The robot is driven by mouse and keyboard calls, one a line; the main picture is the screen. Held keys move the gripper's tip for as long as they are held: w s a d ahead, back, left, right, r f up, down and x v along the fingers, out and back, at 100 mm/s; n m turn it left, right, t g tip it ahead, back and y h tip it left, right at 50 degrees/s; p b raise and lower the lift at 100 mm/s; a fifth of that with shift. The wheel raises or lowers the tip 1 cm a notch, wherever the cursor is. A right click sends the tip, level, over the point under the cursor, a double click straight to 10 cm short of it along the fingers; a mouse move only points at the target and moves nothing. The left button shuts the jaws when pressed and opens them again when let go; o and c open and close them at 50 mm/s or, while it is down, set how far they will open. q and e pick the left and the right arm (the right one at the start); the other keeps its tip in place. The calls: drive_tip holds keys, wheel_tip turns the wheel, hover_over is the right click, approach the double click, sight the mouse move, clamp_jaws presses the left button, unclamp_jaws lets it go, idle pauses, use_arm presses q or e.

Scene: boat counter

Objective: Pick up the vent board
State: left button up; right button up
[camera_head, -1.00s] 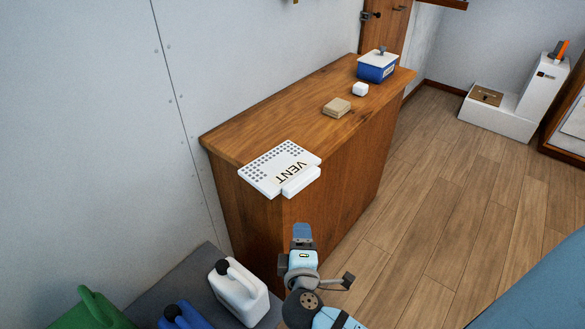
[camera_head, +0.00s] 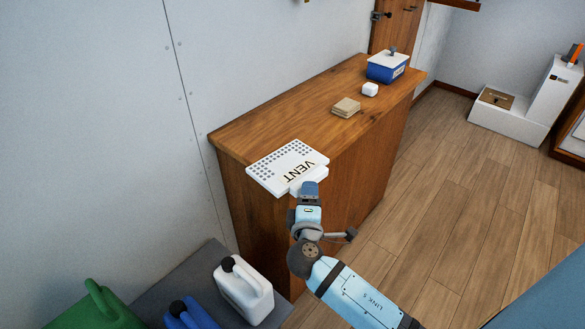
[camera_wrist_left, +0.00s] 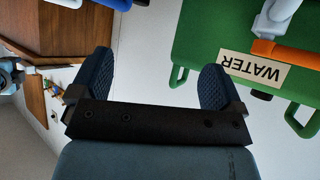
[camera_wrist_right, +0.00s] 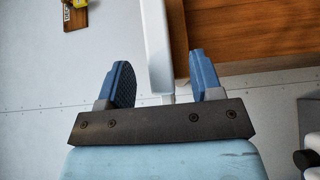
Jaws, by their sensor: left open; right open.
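The white vent board (camera_head: 288,165) lies on the near end of the wooden counter, with a grid of grey holes and the word VENT. Its thick front lip overhangs the counter's front edge. My right gripper (camera_head: 309,188) is at this lip and hides part of it. My left gripper (camera_wrist_left: 155,72) is open and empty in the left wrist view and outside the head view.
The wooden counter (camera_head: 245,143) also bears tan blocks (camera_head: 346,107), a small white block (camera_head: 370,89) and a blue box with a white lid (camera_head: 388,68). Below left stand white (camera_head: 243,290), blue and green (camera_head: 95,310) jugs. The wall is close behind the counter.

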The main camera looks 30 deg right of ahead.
sight(292, 168)
drive_tip(key=x, duration=0.4)
drive_tip(key=shift+w+r, duration=0.1)
use_arm(q)
drive_tip(key=shift+r, duration=0.15)
use_arm(e)
drive_tip(key=shift+c, duration=0.4)
use_arm(q)
drive_tip(key=shift+w, duration=0.1)
use_arm(e)
clamp_jaws()
drive_tip(key=shift+r, duration=0.2)
